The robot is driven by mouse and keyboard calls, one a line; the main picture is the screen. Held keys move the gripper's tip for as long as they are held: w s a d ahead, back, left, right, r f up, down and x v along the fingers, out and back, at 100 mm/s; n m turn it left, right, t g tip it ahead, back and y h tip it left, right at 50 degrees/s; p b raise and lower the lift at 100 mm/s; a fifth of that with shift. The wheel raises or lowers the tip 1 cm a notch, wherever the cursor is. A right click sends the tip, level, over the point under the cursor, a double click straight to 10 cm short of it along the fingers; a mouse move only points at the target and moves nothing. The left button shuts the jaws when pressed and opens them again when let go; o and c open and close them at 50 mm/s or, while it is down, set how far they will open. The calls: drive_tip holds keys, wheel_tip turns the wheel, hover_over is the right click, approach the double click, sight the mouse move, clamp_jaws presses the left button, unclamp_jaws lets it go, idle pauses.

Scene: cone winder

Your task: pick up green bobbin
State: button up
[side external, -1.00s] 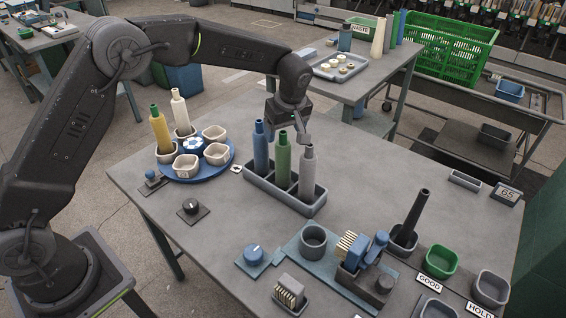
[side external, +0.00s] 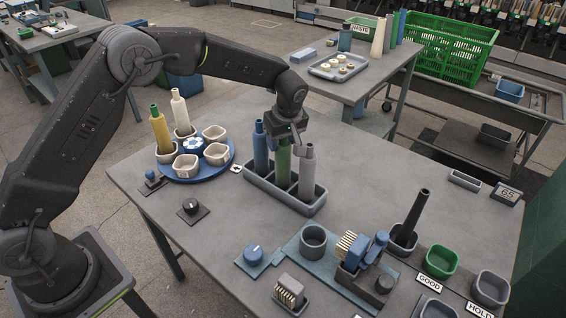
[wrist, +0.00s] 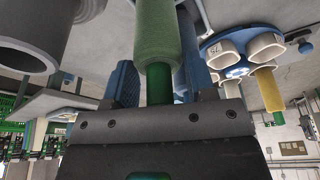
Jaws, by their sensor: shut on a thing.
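The green bobbin (side external: 283,168) stands upright in the middle slot of a grey rack (side external: 262,191), between a blue bobbin (side external: 260,148) and a grey bobbin (side external: 306,172). My gripper (side external: 286,140) is directly above the green bobbin and shut on its narrow top, which it hides in the side view. In the wrist view the green bobbin (wrist: 159,45) runs between the two blue-padded fingers, its thin dark green neck (wrist: 159,90) between them. Its lower end is hidden inside the rack in the side view.
A blue round carousel (side external: 199,176) with white cups, a yellow bobbin (side external: 160,130) and a cream bobbin (side external: 180,111) stands at left. At right are a dark bobbin (side external: 414,217), a green cup (side external: 441,261) and a blue-handled device (side external: 372,250). The table's middle right is clear.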

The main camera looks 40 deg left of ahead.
drive_tip(key=shift+c, duration=0.5)
drive_tip(key=shift+r, duration=0.1)
drive_tip(key=shift+r, duration=0.6)
wheel_tip(320, 180, up, 23)
idle(0.4)
